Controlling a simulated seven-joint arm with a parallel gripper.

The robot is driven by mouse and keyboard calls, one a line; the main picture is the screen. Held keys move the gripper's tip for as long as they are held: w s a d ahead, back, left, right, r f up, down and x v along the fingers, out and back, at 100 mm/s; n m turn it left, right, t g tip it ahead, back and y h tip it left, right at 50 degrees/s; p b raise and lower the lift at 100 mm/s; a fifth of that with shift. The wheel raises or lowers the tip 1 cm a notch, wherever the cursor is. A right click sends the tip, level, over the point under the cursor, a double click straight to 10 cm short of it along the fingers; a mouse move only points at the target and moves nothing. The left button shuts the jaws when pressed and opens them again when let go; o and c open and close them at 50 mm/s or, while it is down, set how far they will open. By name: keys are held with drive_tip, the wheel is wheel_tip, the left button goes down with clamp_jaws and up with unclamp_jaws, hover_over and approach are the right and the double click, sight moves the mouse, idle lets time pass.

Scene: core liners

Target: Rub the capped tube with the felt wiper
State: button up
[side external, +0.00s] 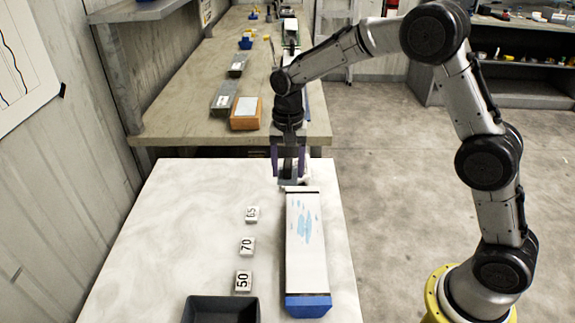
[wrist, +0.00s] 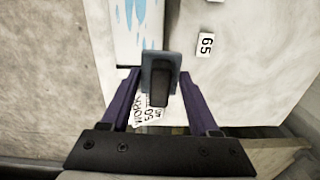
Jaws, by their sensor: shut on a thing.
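The capped tube (side external: 306,250) lies lengthwise on the white table, pale with blue smears on its upper face and a blue cap (side external: 308,305) at its near end. Its smeared face also shows at the top of the wrist view (wrist: 125,30). My gripper (side external: 290,172) is over the table at the tube's far end. It is shut on the felt wiper (wrist: 161,70), a grey-blue block with a dark grip, seen between the purple fingers in the wrist view. The wiper overlaps the tube's end in the wrist view; I cannot tell whether they touch. The wiper's underside is hidden.
Number tags 65 (side external: 252,214), 70 (side external: 247,246) and 50 (side external: 243,281) lie left of the tube. A dark tray (side external: 220,309) is at the near edge. A printed card (wrist: 148,112) lies below my gripper. The table's left part is clear. A wooden bench (side external: 185,100) stands behind.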

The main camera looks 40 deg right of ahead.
hover_over(305, 244)
drive_tip(key=shift+n, duration=0.3)
drive_tip(key=shift+f, duration=3.05)
drive_tip(key=shift+w+d+f, duration=0.35)
drive_tip(key=shift+d+f, duration=0.05)
drive_tip(key=shift+f, duration=0.2)
drive_tip(key=shift+c, duration=0.6)
drive_tip(key=shift+w+d, duration=4.5)
drive_tip(key=shift+s+a, duration=4.9)
drive_tip(key=shift+w+d, duration=5.1)
drive_tip(key=shift+s+a, duration=5.05)
drive_tip(key=shift+r, duration=4.1)
